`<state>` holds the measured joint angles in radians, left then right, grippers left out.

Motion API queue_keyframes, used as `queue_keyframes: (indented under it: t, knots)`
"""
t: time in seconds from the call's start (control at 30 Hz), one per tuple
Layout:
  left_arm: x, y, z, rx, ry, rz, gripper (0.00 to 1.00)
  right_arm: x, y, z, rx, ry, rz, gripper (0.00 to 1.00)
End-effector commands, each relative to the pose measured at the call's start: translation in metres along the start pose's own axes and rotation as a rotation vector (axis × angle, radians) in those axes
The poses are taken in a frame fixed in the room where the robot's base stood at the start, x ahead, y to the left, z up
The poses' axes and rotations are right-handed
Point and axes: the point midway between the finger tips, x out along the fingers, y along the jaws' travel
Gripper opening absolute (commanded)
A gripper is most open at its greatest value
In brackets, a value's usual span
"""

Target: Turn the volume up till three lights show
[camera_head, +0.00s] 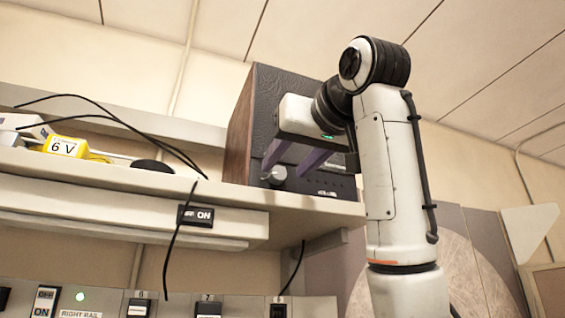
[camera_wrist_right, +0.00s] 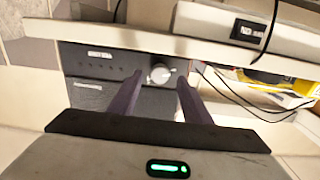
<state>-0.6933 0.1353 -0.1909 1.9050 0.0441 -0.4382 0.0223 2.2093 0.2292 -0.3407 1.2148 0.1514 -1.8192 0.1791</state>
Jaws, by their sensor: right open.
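A dark box with a wooden side (camera_head: 240,130), apparently the amplifier, stands on the upper shelf. Its pale round knob (camera_head: 278,174) is low on the front; it also shows in the right wrist view (camera_wrist_right: 160,74). My right gripper (camera_head: 286,170) is open in front of the box, its purple fingers reaching toward the panel. In the right wrist view the fingertips (camera_wrist_right: 158,80) lie on either side of the knob; I cannot tell whether they touch it. Small dark dots sit beside the knob on the panel; I see none clearly lit. My left gripper is out of view.
The shelf (camera_head: 120,175) holds a yellow 6 V block (camera_head: 65,146), a small black rounded thing (camera_head: 153,166) and loose black cables. An ON/OFF switch (camera_head: 197,216) is on the shelf's front edge.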

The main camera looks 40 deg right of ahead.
Motion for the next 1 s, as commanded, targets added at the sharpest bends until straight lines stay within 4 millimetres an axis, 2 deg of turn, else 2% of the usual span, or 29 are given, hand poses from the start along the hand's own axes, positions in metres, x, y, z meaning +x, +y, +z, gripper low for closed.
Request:
queue_keyframes:
  t: [0.1, 0.2, 0.53, 0.77, 1.0]
  knots:
    - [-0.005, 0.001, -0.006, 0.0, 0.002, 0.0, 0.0, 0.016, 0.0, -0.002, 0.001, -0.002, 0.001, 0.44]
    - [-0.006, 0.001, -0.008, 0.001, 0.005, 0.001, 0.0, 0.023, 0.0, -0.001, 0.001, -0.001, 0.0, 0.44]
    - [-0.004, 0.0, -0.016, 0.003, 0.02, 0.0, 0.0, 0.027, 0.0, 0.0, 0.001, 0.001, 0.0, 0.44]
    - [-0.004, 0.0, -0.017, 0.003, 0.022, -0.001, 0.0, 0.026, 0.0, 0.0, 0.001, 0.001, 0.0, 0.05]
    - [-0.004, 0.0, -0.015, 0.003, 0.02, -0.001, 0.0, 0.026, 0.0, 0.0, 0.016, 0.001, -0.001, 0.03]
